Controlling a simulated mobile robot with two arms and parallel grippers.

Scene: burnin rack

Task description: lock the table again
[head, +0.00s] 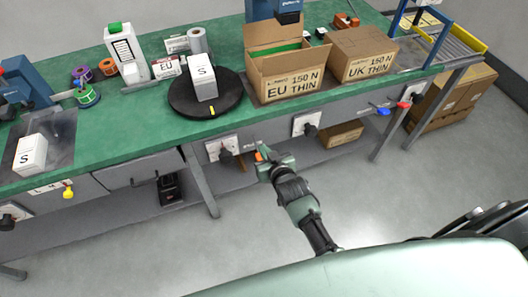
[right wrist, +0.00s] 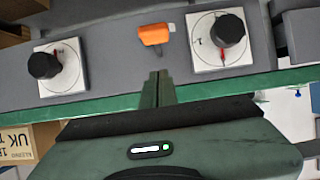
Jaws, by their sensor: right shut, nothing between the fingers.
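A round black turntable (head: 182,101) with a yellow mark on its rim lies on the green bench, carrying a white box marked S (head: 203,83). Below the bench's front edge, an orange lever (head: 258,156) sits on the grey front panel. It also shows in the right wrist view (right wrist: 154,34), lying sideways with a pale end piece beside a dial. My right gripper (head: 268,163) is at this front edge, close to the lever. Its fingers (right wrist: 157,85) are together and empty, apart from the lever in the wrist picture. My left gripper is out of view.
Black knobs on white dial plates flank the lever, one on its left (head: 224,150) and one on its right (head: 306,124). Blue (head: 383,111) and red (head: 403,105) handles are farther right. The floor in front is clear.

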